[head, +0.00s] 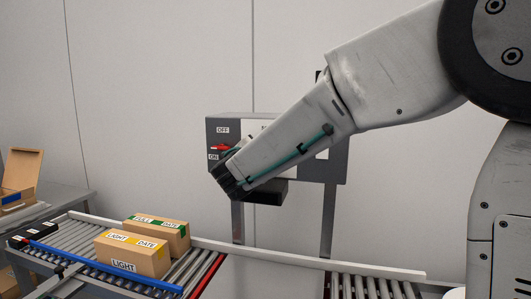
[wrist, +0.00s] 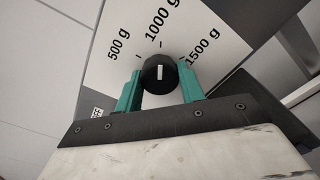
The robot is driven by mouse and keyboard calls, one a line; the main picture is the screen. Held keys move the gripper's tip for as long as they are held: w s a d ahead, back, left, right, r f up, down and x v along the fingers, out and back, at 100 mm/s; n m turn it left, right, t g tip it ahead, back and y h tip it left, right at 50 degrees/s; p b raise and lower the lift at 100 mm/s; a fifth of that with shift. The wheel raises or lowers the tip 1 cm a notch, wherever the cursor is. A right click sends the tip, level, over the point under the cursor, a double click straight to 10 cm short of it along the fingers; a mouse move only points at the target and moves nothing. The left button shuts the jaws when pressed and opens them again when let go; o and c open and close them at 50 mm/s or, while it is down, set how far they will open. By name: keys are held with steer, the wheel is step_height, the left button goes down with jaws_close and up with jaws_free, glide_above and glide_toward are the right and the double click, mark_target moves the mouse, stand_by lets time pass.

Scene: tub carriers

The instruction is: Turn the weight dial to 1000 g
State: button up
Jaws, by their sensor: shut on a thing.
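The weight dial (wrist: 159,73) is a round black knob with a white pointer line on a white scale plate (wrist: 205,33). The plate reads 500 g at left, 1000 g at top and 1500 g at right. The pointer line stands upright in the wrist view, toward the 1000 g mark. My gripper (wrist: 160,84) has its green fingers on either side of the knob and is shut on it. In the head view my arm covers the dial and most of the control box (head: 332,166).
The control box front carries OFF and ON labels with a red lever (head: 221,147). Below, a roller conveyor (head: 205,269) bears two cartons, one marked LIGHT (head: 131,255) and one with green tape (head: 158,233). An open carton (head: 22,172) stands at far left.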

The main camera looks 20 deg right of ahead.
steer(key=shift+f, duration=0.1)
steer(key=o, duration=1)
steer(key=shift+c, duration=0.2)
steer(key=shift+s, duration=0.1)
steer(key=v, duration=0.7)
steer(key=shift+s+a, duration=0.25)
steer(key=shift+s, duration=0.05)
